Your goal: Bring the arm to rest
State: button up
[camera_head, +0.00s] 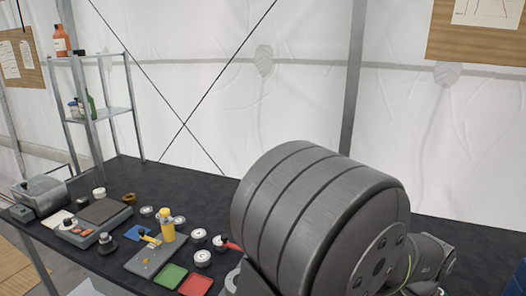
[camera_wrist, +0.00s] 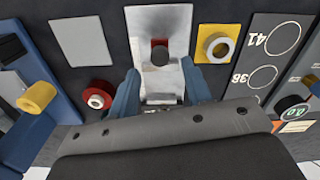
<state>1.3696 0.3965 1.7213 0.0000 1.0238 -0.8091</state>
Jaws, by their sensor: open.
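My gripper (camera_wrist: 163,88) shows in the wrist view as two blue fingers set apart. It is open. A shiny metal plate (camera_wrist: 180,22) with a dark round piece (camera_wrist: 160,54) on it lies beyond and between the fingers. I see nothing clearly held, though the palm hides part of the view. In the head view my arm fills the lower right and hides the gripper. The dark worktop (camera_head: 130,175) carries several small items on its left side.
A grey panel (camera_wrist: 250,45) with numbered circles lies at right. In the head view, a yellow bottle (camera_head: 168,228), green tile (camera_head: 168,277) and shelf rack (camera_head: 118,110) stand left.

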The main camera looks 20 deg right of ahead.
notch_tip(320, 180, down, 4)
jog(key=shift+r, duration=0.15)
jog(key=w+d, duration=0.5)
jog(key=shift+r, duration=0.3)
notch_tip(320, 180, up, 17)
jog(key=s+a+f+m, duration=0.5)
jog(key=f, duration=0.1)
jog(key=shift+s, duration=0.15)
jog(key=shift+a+f, duration=0.1)
